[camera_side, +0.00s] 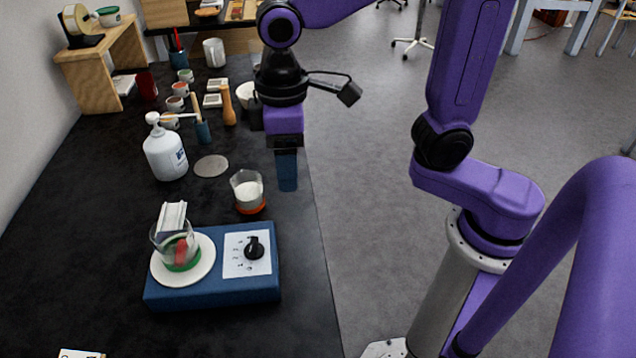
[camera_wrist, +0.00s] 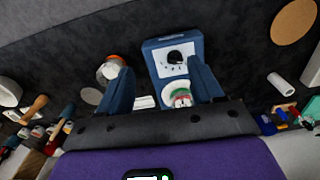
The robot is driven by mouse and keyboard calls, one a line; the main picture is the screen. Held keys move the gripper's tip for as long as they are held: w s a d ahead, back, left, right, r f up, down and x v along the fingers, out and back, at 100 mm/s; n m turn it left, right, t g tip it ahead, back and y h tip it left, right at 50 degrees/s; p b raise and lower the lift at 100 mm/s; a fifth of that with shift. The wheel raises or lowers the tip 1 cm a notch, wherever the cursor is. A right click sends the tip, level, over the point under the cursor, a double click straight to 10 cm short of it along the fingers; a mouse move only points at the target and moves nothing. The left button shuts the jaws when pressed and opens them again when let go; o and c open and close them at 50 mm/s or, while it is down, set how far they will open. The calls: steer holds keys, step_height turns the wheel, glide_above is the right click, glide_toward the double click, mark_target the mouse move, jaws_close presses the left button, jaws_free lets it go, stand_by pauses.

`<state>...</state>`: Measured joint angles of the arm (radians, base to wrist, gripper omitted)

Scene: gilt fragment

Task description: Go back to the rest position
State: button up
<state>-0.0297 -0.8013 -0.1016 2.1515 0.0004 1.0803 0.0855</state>
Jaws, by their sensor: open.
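My gripper (camera_side: 287,185) hangs with its fingers pointing down above the right part of the black bench, near its edge. In the wrist view its two blue fingers stand wide apart (camera_wrist: 160,70), with nothing held between them. The blue hotplate (camera_side: 213,292) with a black knob (camera_side: 254,247) is on the bench in front of the gripper. On its round white plate (camera_side: 200,272) stands a glass beaker (camera_side: 160,240) with a green base and a red item inside. A white ribbed piece (camera_side: 172,216) shows at its top.
A glass of white material (camera_side: 248,190) on an orange base stands left of the gripper. A white pump bottle (camera_side: 165,150), grey disc (camera_side: 211,166), cups and tools are farther left and back. A wooden stand (camera_side: 85,75) is at the back left. Open floor lies right.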

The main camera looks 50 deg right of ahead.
steer(key=s+d+f+n, duration=0.4)
steer(key=s+d, duration=0.9)
steer(key=s, duration=0.1)
steer(key=shift+d+f, duration=0.15)
steer(key=shift+d, duration=0.15)
